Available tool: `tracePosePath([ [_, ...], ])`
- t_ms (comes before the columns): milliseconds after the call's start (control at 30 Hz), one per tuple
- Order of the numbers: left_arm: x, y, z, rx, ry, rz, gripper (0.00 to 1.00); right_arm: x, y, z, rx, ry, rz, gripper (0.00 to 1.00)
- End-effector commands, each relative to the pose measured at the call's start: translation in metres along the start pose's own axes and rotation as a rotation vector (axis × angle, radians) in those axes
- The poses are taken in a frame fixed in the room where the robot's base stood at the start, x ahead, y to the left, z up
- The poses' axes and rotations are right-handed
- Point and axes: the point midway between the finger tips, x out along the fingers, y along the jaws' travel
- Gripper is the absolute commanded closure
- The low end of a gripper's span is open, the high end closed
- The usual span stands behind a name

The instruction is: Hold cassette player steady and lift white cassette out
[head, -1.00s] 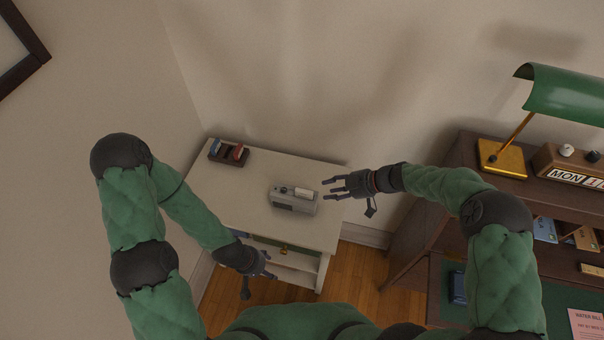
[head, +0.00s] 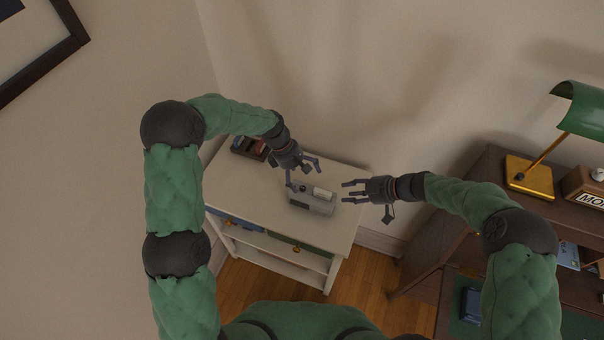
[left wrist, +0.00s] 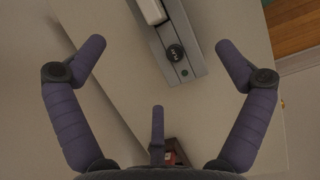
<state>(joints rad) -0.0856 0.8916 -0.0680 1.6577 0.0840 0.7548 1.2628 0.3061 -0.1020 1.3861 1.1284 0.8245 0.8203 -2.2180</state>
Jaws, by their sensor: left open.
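The grey cassette player (head: 312,205) lies on the white cabinet top, and it also shows in the left wrist view (left wrist: 187,44). The white cassette (head: 323,194) sits at the player's upper right in the head view; its end (left wrist: 152,10) shows at the top of the left wrist view. My left gripper (head: 303,175) is open above the player's left end, with nothing between its fingers. My right gripper (head: 347,191) has its fingers spread and empty, just right of the player. Whether either gripper touches the player is hard to tell.
The white cabinet (head: 246,188) has bare top around the player. A dark rack (head: 246,148) with coloured cassettes stands at the back left, partly behind my left arm. Walls close in behind and left. A dark desk (head: 484,178) with a green lamp (head: 578,108) stands right.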

Motion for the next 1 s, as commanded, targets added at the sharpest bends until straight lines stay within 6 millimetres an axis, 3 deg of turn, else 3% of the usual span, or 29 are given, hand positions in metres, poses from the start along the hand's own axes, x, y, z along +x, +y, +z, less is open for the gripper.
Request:
tracePosePath([
  [267, 0.008, 0.003, 0.002, -0.039, 0.017, -0.031, 0.0, 0.0, 0.0, 0.0, 0.0, 0.0, 0.0, 0.61],
  [700, 0.076, 0.0, 0.0, -0.039, 0.017, -0.03, 0.0, 0.0, 0.0, 0.0, 0.0, 0.0, 0.0, 0.61],
  [1000, 0.104, 0.0, -0.001, -0.039, 0.018, -0.027, 0.0, 0.0, 0.0, 0.0, 0.0, 0.0, 0.0, 0.61],
])
